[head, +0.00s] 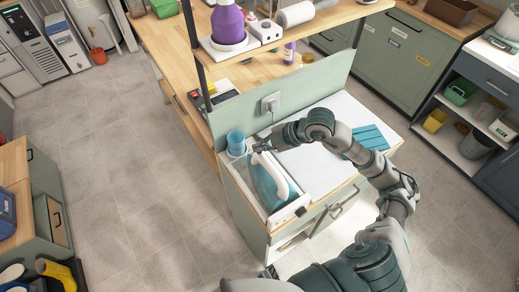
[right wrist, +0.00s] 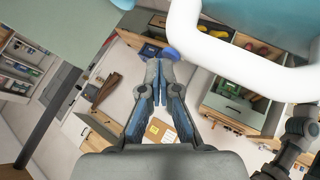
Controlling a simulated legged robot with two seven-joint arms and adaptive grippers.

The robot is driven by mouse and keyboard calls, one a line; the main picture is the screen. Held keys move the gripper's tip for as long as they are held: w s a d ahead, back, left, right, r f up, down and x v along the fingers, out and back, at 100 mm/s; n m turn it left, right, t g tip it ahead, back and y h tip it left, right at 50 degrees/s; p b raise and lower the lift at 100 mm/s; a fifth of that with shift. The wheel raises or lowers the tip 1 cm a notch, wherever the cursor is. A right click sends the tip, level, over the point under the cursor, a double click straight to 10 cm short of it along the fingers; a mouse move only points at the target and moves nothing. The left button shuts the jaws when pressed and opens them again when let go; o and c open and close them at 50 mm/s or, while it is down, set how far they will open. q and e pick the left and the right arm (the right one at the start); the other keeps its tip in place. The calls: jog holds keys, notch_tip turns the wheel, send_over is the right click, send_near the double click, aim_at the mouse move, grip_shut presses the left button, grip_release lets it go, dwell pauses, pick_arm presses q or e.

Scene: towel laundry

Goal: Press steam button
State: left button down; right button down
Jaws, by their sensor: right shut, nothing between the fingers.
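The iron (head: 266,188) is teal with a white handle. It sits in the narrow left bay of the ironing cabinet's top. My right gripper (head: 262,146) is shut and empty, by the far end of the iron's handle. In the right wrist view my shut fingertips (right wrist: 160,68) point up the picture. The white handle (right wrist: 185,25) is a large loop at the upper right there. My left gripper is in neither view.
A teal cup (head: 236,143) stands at the cabinet's back left corner, close to my right gripper. A green back panel (head: 290,97) with a white socket (head: 270,102) rises behind. A folded teal cloth (head: 371,138) lies on the white board (head: 318,160) at right, under my arm.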

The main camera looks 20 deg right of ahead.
jog(key=shift+a+r+p, duration=0.4)
jog(key=shift+r+p, duration=0.15)
jog(key=shift+r, duration=0.1)
jog(key=shift+d+f, duration=0.15)
jog(key=shift+d, duration=0.2)
jog(key=shift+d+r+p, duration=0.15)
jog(key=shift+r+p, duration=0.15)
jog(key=shift+r, duration=0.1)
jog(key=r+p, duration=0.2)
jog(key=r, duration=0.1)
jog(key=r+p, duration=0.2)
jog(key=shift+a, duration=0.4)
jog(key=shift+r+p, duration=0.25)
jog(key=shift+p, duration=0.05)
jog(key=shift+d+f, duration=0.1)
jog(key=shift+d, duration=0.2)
jog(key=shift+a, duration=0.15)
